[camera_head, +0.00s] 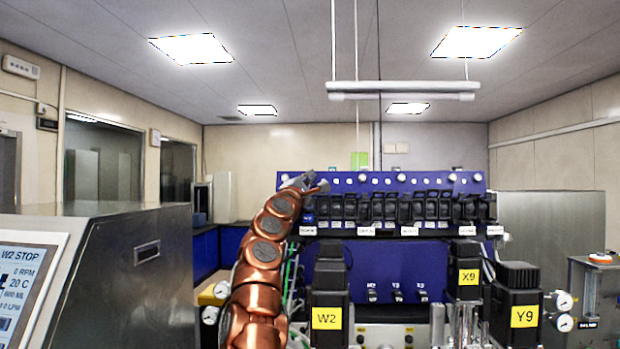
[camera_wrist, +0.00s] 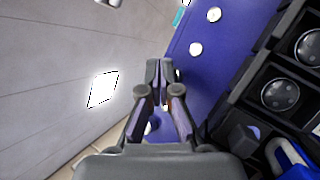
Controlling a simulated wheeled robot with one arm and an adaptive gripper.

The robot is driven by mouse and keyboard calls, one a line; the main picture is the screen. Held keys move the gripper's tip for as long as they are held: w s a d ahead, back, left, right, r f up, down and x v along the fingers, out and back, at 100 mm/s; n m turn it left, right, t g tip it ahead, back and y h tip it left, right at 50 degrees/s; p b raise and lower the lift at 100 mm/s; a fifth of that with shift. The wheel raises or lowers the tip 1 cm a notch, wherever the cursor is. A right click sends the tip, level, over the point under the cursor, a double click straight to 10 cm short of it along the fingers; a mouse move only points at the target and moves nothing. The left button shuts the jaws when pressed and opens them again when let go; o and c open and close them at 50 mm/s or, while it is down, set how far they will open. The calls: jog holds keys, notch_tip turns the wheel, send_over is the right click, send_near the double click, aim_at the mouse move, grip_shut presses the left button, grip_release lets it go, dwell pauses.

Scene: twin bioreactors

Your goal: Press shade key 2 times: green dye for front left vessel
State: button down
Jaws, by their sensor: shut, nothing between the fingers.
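My gripper (camera_head: 316,185) is at the upper left end of a blue panel (camera_head: 345,183) in the head view. In the wrist view my gripper (camera_wrist: 158,70) has its fingers together with nothing between them. The blue panel (camera_wrist: 218,62) lies beyond and to the right of the fingertips there. White round knobs or keys (camera_wrist: 195,48) sit on it; I cannot tell which is the shade key. Whether the fingertips touch the panel is unclear.
A row of black pump heads (camera_head: 405,207) runs below the panel's upper strip; some show close at right in the wrist view (camera_wrist: 281,94). A steel cabinet (camera_head: 125,280) with a screen (camera_head: 20,285) reading W2 STOP stands at left. Gauges (camera_head: 564,301) stand at right.

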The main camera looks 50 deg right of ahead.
jog(key=shift+w+d, duration=0.1)
dwell(0.3)
jog(key=s+a+b, duration=0.2)
jog(key=b, duration=0.1)
jog(key=shift+r, duration=0.15)
jog(key=shift+s+a+r, duration=0.15)
jog(key=shift+a+r, duration=0.05)
jog(key=shift+a, duration=0.1)
dwell(0.5)
jog(key=s+a+r+b, duration=0.1)
jog(key=s+a+b, duration=0.2)
jog(key=a+b, duration=0.1)
jog(key=shift+s+a+r, duration=0.3)
dwell(0.3)
